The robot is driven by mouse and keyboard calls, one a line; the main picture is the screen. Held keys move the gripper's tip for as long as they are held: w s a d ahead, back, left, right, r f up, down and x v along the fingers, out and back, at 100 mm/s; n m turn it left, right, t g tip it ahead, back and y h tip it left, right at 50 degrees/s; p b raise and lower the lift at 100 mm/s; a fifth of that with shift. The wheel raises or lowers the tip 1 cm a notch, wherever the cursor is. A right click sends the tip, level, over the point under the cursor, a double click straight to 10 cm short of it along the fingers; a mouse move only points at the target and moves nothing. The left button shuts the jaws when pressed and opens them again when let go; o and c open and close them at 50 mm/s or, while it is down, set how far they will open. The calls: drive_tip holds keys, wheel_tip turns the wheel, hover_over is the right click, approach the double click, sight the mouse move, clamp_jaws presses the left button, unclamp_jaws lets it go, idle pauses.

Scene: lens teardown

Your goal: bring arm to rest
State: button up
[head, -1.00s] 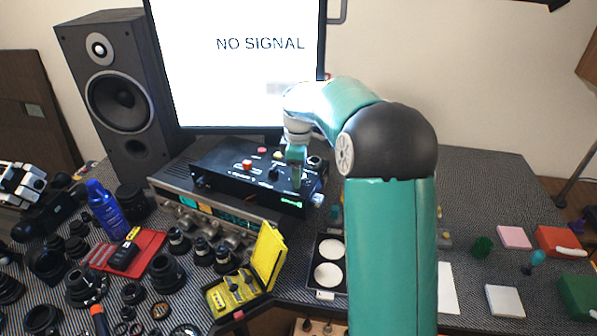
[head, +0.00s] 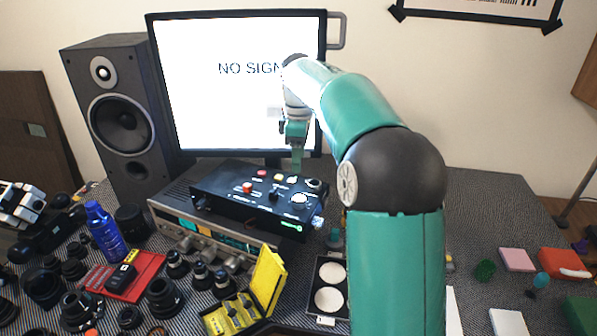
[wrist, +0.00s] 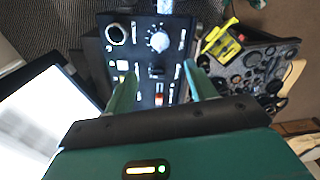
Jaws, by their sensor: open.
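My gripper (head: 297,165) hangs just above the black control box in the head view, pointing down in front of the monitor. In the wrist view my gripper (wrist: 165,92) shows two green fingers spread apart, with nothing between them but the box below. The black control box (head: 230,205) carries a red button, a knob and several small switches; it also shows in the wrist view (wrist: 128,62). It sits on a silver receiver (head: 165,212). My arm's thick links cover the table behind and below them in the head view.
A monitor (head: 235,110) stands behind the box, with a speaker (head: 120,115) to its left. A blue spray can (head: 106,234), a red tray (head: 146,268), a yellow case (head: 268,278) and several lens parts crowd the left and front. The table's back right is clear.

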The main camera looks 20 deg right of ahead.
drive_tip(key=shift+r, duration=0.55)
drive_tip(key=s+a+r+m+t, duration=0.1)
drive_tip(key=s+a+r+m, duration=0.2)
drive_tip(key=s, duration=0.4)
drive_tip(key=s+a+r+m+t, duration=0.1)
drive_tip(key=s+a+m, duration=0.1)
drive_tip(key=s+a, duration=0.45)
drive_tip(key=s+a+f+m+t, duration=0.1)
drive_tip(key=s+f+m, duration=0.2)
drive_tip(key=s, duration=0.6)
drive_tip(key=s+a+f+m+t, duration=0.1)
drive_tip(key=s+f+m+t, duration=0.1)
drive_tip(key=s+f, duration=0.3)
drive_tip(key=s+m, duration=0.1)
drive_tip(key=s, duration=0.3)
drive_tip(key=shift+a+m+t, duration=0.15)
drive_tip(key=shift+m+t, duration=0.15)
drive_tip(key=shift+m, duration=0.1)
